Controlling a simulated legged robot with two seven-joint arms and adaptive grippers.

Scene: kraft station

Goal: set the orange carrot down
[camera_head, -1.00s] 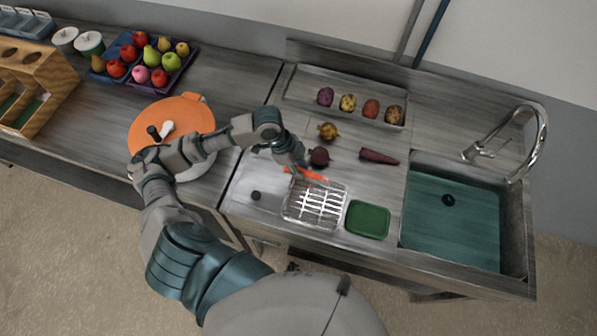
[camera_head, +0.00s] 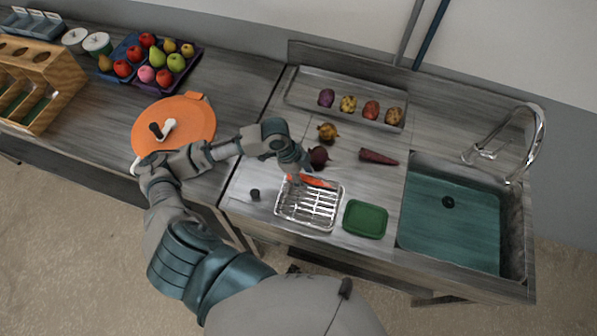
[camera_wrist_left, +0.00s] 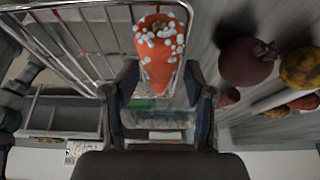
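The orange carrot (camera_head: 319,182) lies at the far edge of the wire rack (camera_head: 309,222) in the head view. In the left wrist view the carrot (camera_wrist_left: 158,50), with white specks on its thick end, is beside the rack's wires (camera_wrist_left: 85,45). My left gripper (camera_head: 296,176) is low at the carrot's left end. In the left wrist view its two fingers (camera_wrist_left: 160,82) stand apart on either side of the carrot, with narrow gaps showing. Whether the carrot rests fully on the wires is hard to tell. My right gripper is not in view.
A dark red beet (camera_head: 319,157), a yellow-brown root (camera_head: 327,131) and a purple carrot (camera_head: 378,157) lie behind the rack. A green tray (camera_head: 366,219) is right of it, then the sink (camera_head: 450,225).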

